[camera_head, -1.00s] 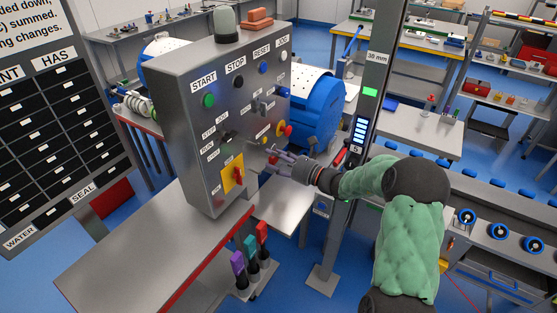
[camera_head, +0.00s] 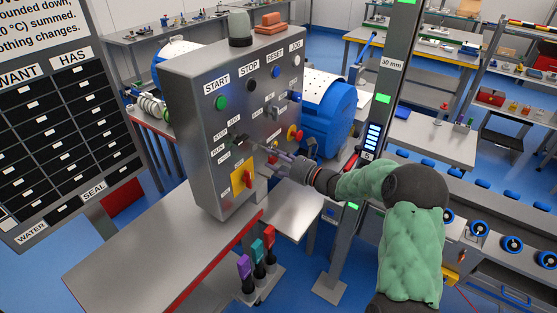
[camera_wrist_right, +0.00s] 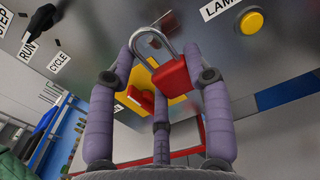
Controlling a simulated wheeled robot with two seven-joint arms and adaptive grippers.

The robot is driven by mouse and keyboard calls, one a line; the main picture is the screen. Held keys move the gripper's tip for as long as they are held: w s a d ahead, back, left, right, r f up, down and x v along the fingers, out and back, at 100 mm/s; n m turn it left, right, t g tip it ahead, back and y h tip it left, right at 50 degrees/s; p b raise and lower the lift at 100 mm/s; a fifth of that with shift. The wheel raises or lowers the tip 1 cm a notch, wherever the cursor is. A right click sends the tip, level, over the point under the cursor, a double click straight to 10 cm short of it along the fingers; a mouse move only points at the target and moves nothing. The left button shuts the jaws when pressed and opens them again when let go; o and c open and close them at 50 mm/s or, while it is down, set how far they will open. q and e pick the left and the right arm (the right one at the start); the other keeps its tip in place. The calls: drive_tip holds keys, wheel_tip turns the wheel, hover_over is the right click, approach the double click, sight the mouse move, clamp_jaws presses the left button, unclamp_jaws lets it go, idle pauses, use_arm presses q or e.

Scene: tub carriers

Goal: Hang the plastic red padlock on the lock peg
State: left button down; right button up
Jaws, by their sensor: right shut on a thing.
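The red padlock (camera_wrist_right: 173,78) has a grey shackle (camera_wrist_right: 150,38) and sits between the purple fingers of my right gripper (camera_wrist_right: 160,82) in the right wrist view. That gripper is shut on it, with the shackle pointing up the picture toward the panel face. In the head view my right gripper (camera_head: 281,160) is close in front of the grey control panel (camera_head: 190,105), to the right of the yellow plate (camera_head: 236,184) with its red rotary handle (camera_head: 248,177). The padlock is too small to make out there. I cannot clearly identify the lock peg. My left gripper is out of view.
Buttons and switches cover the panel around the gripper, including a yellow button (camera_wrist_right: 251,21). A grey post (camera_head: 377,110) stands right of the panel. A grey bench (camera_head: 150,255) is below it, with coloured-handled tools (camera_head: 257,257) beside it.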

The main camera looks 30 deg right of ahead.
sight(269, 162)
drive_tip(key=shift+x, duration=1.3)
drive_tip(key=shift+w+a+f+b, duration=0.15)
drive_tip(key=shift+w+f+b, duration=0.1)
drive_tip(key=shift+f+b, duration=0.25)
drive_tip(key=shift+w+a+f+b, duration=0.1)
drive_tip(key=shift+w+f+b, duration=0.2)
drive_tip(key=shift+f+b, duration=0.15)
drive_tip(key=shift+a+f, duration=0.1)
drive_tip(key=shift+f, duration=0.2)
drive_tip(key=o, duration=1.3)
drive_tip(key=shift+w, duration=0.1)
drive_tip(key=shift+r, duration=0.15)
drive_tip(key=shift+f+b, duration=1.4)
drive_tip(key=shift+f, duration=0.6)
